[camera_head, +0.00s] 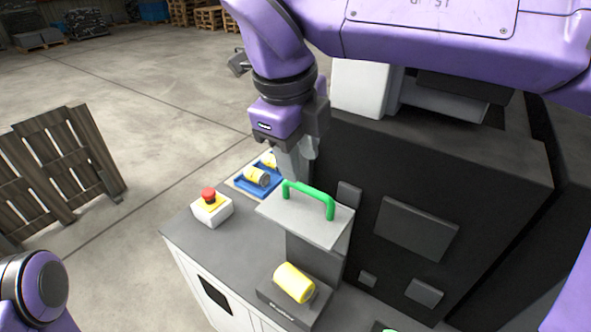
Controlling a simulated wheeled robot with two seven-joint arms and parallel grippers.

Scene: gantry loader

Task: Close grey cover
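The grey cover (275,212) is a flat plate with a green arched handle (309,197) on top. It stands raised on a dark upright, above and behind a yellow cylinder (294,282) that lies in a dark holder (268,300). My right gripper (294,165) points down just behind the handle's left end. Its grey fingers overlap in this view, so I cannot tell their gap or whether they touch the cover. The handle shows in front of them, not visibly gripped. Of my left arm only a joint shows at the lower left; its gripper is out of view.
A blue tray (243,186) with yellow cylinders sits at the back left of the worktop. A white box with a red button (208,195) stands at the left. A tall dark machine housing (490,180) rises at the right. The worktop (215,248) is clear at the front left.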

